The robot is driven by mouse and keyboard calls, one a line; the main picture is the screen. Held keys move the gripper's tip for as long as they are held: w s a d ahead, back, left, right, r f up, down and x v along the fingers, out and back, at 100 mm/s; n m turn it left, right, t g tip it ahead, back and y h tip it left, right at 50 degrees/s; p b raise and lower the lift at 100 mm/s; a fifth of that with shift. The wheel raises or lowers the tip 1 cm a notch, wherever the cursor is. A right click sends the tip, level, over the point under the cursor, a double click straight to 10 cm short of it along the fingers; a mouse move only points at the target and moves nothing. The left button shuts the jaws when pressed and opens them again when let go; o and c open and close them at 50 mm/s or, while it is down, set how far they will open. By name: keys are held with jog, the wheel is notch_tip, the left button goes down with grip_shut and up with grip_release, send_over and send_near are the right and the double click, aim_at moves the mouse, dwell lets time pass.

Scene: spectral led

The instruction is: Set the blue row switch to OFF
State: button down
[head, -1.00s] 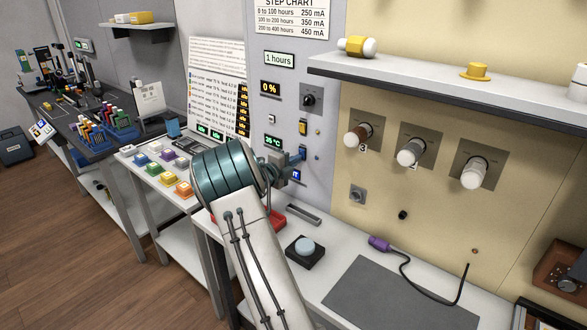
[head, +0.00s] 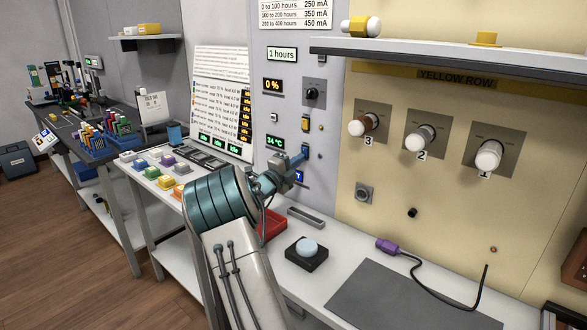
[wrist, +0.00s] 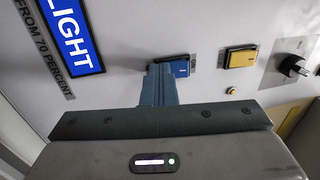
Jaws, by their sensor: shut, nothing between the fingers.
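The blue row switch (wrist: 181,66) is a small blue rocker in a dark frame on the grey panel, seen in the wrist view. My gripper (wrist: 160,70) is shut and empty, its blue fingers pointing at the panel. The fingertips are at the left side of the switch and cover part of it. I cannot tell whether they touch it or which way the rocker is set. In the head view my gripper (head: 299,158) is at the panel, below the yellow switch (head: 305,123), and largely hides the blue switch.
The yellow switch also shows in the wrist view (wrist: 240,58), beside a black knob (wrist: 293,66). A blue lit sign (wrist: 72,32) is at the left. Below my arm are a red tray (head: 271,226) and a round button (head: 307,247) on the white bench. A shelf (head: 420,55) juts out at right.

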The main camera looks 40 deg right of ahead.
jog(key=shift+s+d+r, duration=0.1)
jog(key=shift+d+r, duration=0.25)
jog(key=b+v, duration=0.3)
jog(key=v, duration=1.1)
jog(key=shift+a+f, duration=0.3)
jog(key=shift+f, duration=0.2)
